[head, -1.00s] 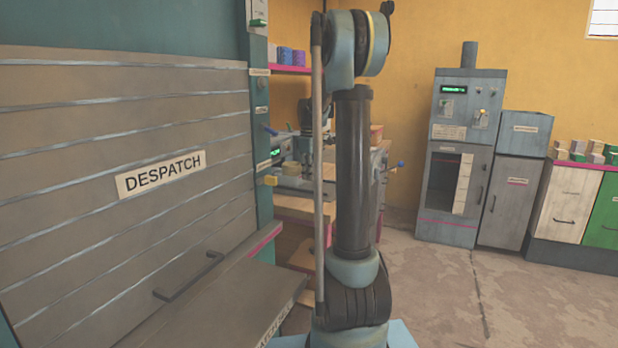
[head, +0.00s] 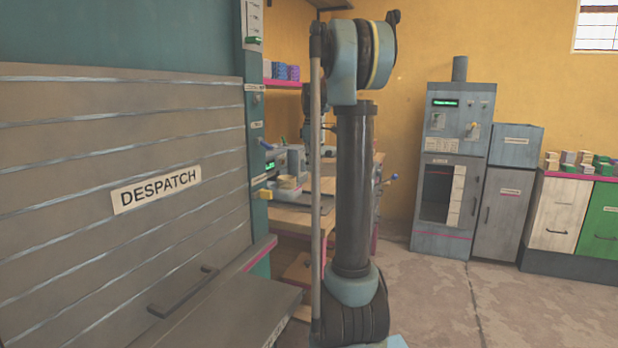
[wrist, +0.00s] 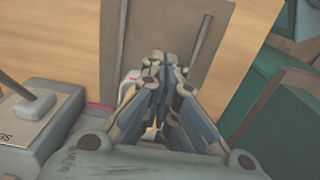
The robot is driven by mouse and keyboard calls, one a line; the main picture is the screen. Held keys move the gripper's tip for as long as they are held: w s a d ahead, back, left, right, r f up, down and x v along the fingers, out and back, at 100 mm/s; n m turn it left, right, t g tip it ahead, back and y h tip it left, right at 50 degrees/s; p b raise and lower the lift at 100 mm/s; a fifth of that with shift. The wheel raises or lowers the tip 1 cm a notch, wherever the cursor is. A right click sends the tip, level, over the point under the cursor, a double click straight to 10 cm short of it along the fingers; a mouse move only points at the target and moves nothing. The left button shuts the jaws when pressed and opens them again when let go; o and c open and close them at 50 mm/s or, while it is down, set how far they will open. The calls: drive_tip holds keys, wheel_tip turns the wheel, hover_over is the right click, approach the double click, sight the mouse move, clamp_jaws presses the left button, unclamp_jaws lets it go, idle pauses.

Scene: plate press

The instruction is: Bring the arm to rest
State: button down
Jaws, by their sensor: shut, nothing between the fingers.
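My arm stands upright in the middle of the head view, with its dark tube and blue-grey joints. My gripper (wrist: 165,62) shows in the wrist view, its two linked fingers together and nothing between them. Below it lies a wooden surface with a dark grey strip. A small pale object behind the fingers is mostly hidden, and I cannot tell what it is. In the head view my gripper cannot be made out clearly behind the arm.
A closed shutter marked DESPATCH (head: 75,130) with a grey ledge (head: 235,312) fills the left. A workbench (head: 290,218) stands behind my arm. A tall grey machine (head: 447,170) and cabinets (head: 560,215) line the back right. The floor (head: 500,305) at right is clear.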

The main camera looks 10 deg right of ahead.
drive_tip(key=s+a+f+m+t, duration=0.1)
drive_tip(key=s+f+m, duration=0.2)
drive_tip(key=s, duration=0.8)
drive_tip(key=s+a+f+m, duration=0.2)
drive_tip(key=s+f+m, duration=0.15)
drive_tip(key=s, duration=0.85)
drive_tip(key=s+f+m+t, duration=0.1)
drive_tip(key=s+f+m, duration=0.3)
drive_tip(key=s+f, duration=1.2)
drive_tip(key=shift+a+f, duration=0.25)
drive_tip(key=shift+f, duration=0.1)
drive_tip(key=shift+s+m, duration=0.1)
drive_tip(key=shift+m, duration=0.15)
drive_tip(key=shift+w+f, duration=0.2)
drive_tip(key=shift+w, duration=0.25)
